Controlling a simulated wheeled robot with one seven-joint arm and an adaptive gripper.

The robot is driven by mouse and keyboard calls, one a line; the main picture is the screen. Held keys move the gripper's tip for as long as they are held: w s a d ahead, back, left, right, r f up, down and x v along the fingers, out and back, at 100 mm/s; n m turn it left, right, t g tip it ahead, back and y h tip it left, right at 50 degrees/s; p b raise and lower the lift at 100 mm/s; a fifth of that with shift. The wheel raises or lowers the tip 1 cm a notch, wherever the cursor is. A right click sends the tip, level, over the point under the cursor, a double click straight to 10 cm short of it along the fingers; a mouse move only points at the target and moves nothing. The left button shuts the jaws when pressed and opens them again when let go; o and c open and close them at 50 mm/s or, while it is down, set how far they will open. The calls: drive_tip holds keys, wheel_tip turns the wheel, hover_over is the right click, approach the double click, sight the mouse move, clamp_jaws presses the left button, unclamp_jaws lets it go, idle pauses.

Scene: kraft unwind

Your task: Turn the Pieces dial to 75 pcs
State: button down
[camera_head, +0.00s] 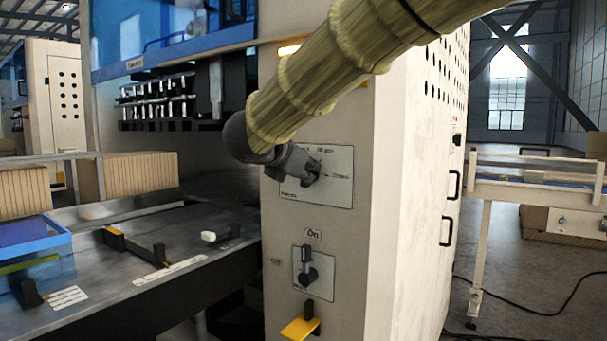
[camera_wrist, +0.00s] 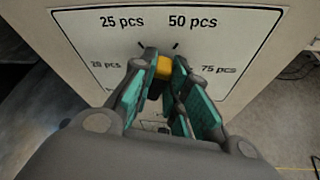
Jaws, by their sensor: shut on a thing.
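The Pieces dial's white plate (camera_head: 335,190) is on the front of the cream machine cabinet. In the wrist view the plate (camera_wrist: 215,45) reads 25 pcs at upper left, 50 pcs at upper right and 75 pcs at right; a label at left is partly blurred. My gripper (camera_head: 311,168) is at the dial. In the wrist view its teal-padded fingers are shut on the dial knob (camera_wrist: 162,68); a yellow part shows between them. The yellow part lies below the gap between the 25 and 50 ticks. The fingers hide most of the knob, so its exact setting is unclear.
Below the dial is an On switch (camera_head: 306,270) on its own plate, with a yellow lever (camera_head: 300,327) under it. A metal work table (camera_head: 140,240) with clamps and a blue tray (camera_head: 35,250) stands at left. A conveyor frame (camera_head: 530,190) is at right.

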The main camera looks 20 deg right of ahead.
drive_tip(key=shift+s+d+f+m+t+y+b, duration=0.15)
drive_tip(key=shift+m+b, duration=0.25)
drive_tip(key=shift+b, duration=0.6)
drive_tip(key=shift+f+m+t+y+b, duration=0.1)
drive_tip(key=shift+m+t+b, duration=0.25)
drive_tip(key=shift+b, duration=0.65)
drive_tip(key=shift+s+d+f+m+t+y+b, duration=0.1)
drive_tip(key=shift+m+b, duration=0.35)
drive_tip(key=shift+b, duration=0.55)
drive_tip(key=shift+r+m+b, duration=0.1)
drive_tip(key=shift+m+b, duration=0.2)
drive_tip(key=shift+b, duration=0.45)
drive_tip(key=shift+f+m+t+b, duration=0.25)
drive_tip(key=shift+m+t+b, duration=0.45)
drive_tip(key=shift+b, duration=2.5)
drive_tip(key=shift+s+d+m+t+y+b, duration=0.15)
drive_tip(key=shift+m+b, duration=0.35)
drive_tip(key=shift+b, duration=1.35)
drive_tip(key=shift+m+t+y+b, duration=0.1)
drive_tip(key=shift+m+t+b, duration=0.3)
drive_tip(key=shift+b, duration=1.4)
drive_tip(key=shift+f+m+b, duration=0.2)
drive_tip(key=shift+m+b, duration=0.4)
drive_tip(key=shift+b, duration=1.75)
